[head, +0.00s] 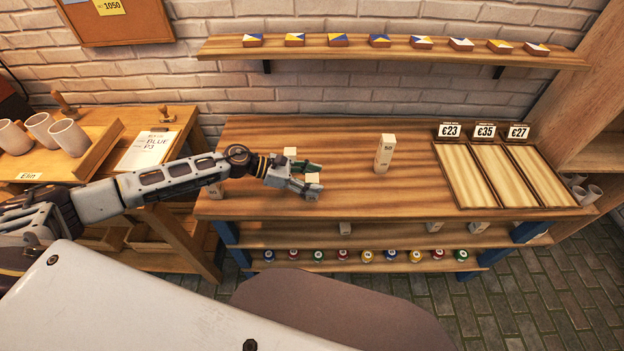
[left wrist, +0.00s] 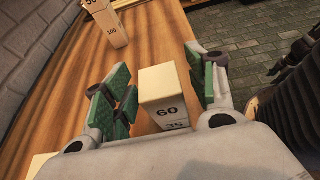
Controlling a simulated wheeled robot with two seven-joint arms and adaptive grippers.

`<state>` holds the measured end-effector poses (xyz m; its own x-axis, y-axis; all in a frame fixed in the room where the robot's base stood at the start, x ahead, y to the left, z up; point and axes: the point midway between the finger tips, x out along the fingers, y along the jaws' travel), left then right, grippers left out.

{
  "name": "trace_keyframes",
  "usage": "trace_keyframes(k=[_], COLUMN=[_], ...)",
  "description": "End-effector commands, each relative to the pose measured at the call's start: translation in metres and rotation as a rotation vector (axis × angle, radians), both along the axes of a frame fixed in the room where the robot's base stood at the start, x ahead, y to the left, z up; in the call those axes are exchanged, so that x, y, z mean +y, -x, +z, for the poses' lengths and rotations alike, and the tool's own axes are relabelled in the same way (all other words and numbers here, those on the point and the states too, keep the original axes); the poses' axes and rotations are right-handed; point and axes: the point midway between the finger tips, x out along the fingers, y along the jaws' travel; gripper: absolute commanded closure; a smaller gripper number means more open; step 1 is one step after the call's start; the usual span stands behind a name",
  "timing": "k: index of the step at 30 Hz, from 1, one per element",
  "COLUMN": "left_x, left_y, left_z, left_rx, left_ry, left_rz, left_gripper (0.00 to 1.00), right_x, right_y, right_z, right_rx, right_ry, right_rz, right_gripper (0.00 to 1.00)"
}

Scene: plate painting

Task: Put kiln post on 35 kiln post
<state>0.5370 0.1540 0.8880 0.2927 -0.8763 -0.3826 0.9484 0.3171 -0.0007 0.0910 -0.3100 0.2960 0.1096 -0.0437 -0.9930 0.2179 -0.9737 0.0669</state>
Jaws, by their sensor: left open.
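My left gripper (head: 307,178) is open over the left part of the bench. Its green-padded fingers (left wrist: 160,95) stand on either side of a pale kiln post marked 60 (left wrist: 165,88). The mark 35 shows just below the 60, on what looks like a kiln post underneath (left wrist: 175,126); the wrist housing hides the lower part. In the head view, the pale post top (head: 313,178) shows between the fingers. A tall post column marked 50 (head: 385,153) stands upright mid-bench; the left wrist view shows 100 below its upper mark (left wrist: 112,28).
Trays (head: 465,175) with price cards are at the right. Paint jars (head: 343,255) line the low shelf. The bench (head: 350,195) is clear around the tall column.

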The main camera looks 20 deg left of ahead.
Motion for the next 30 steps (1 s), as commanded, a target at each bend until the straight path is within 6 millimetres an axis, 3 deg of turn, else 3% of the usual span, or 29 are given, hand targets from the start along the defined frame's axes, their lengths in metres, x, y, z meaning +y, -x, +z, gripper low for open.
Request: trace_keyframes(k=[11,24,30], left_x=[0.002,0.037,0.055], left_y=[0.000,0.012,0.018], left_z=[0.003,0.016,0.025], left_rx=[0.000,0.001,0.000], left_ry=[-0.001,-0.003,-0.002], left_rz=[0.001,0.001,0.001], left_gripper=[0.43,0.43,0.43], right_x=[0.000,0.000,-0.003], right_y=[0.003,-0.015,-0.015], right_z=[0.003,-0.004,-0.007], right_rx=[0.004,-0.016,-0.016], right_ry=[0.000,0.001,0.003], right_rz=[0.000,0.000,0.000], right_gripper=[0.60,0.60,0.60])
